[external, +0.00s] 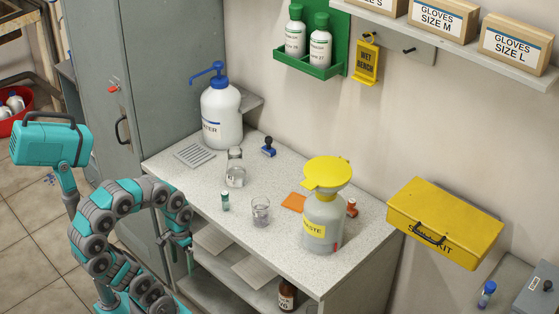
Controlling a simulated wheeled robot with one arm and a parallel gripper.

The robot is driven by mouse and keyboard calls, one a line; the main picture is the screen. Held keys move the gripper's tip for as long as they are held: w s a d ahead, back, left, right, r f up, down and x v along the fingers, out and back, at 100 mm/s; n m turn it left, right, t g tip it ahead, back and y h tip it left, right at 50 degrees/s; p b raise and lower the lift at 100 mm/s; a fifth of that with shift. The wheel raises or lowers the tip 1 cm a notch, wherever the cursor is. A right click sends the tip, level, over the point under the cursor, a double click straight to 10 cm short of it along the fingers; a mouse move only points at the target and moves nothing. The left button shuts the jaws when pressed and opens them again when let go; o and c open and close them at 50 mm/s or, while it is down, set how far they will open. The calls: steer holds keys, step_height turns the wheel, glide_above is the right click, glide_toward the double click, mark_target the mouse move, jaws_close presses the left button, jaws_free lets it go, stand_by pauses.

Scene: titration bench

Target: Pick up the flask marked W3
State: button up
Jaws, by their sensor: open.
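A small clear glass vessel with a narrow upper part, flask-like (235,175), stands on the bench right of and in front of the water bottle. A clear beaker-like glass (261,212) stands nearer the front edge. I cannot read a W3 mark on either. My gripper (189,262) hangs at the left front side of the bench, below the top's level and apart from both glasses. It is small and seen edge-on; it looks empty and open.
The bench top (185,180) also holds a water pump bottle (221,115), a small green-labelled vial (225,201), a blue stamp-like item (268,148), an orange pad (294,202) and a waste jug with yellow funnel (323,222). The bench's front left is fairly clear.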

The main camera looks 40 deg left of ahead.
steer(key=w+d+r+m+t+h, duration=0.25)
steer(key=d+r+h, duration=0.25)
steer(key=d+r, duration=0.5)
steer(key=w+d+r+m+t+h, duration=0.1)
steer(key=w+d+r+t+h, duration=0.25)
steer(key=d+r, duration=0.65)
step_height(320, 180, up, 9)
steer(key=t+y+b, duration=0.6)
steer(key=t+y, duration=0.1)
steer(key=t, duration=0.2)
glide_above(228, 169)
steer(key=s+a, duration=0.3)
steer(key=a, duration=0.1)
steer(key=shift+g+h, duration=0.3)
steer(key=shift+h, duration=0.45)
steer(key=d+f, duration=0.1)
steer(key=w+d+f+b, duration=0.1)
steer(key=f, duration=0.1)
steer(key=f+b, duration=0.1)
steer(key=shift+w+d+f, duration=0.2)
steer(key=shift+d+f, duration=0.2)
steer(key=shift+w+d+f, duration=0.3)
steer(key=shift+w+f, duration=0.05)
steer(key=shift+b+x, duration=0.35)
steer(key=shift+x, duration=3.2)
steer(key=shift+w+r, duration=0.1)
steer(key=shift+r, duration=0.05)
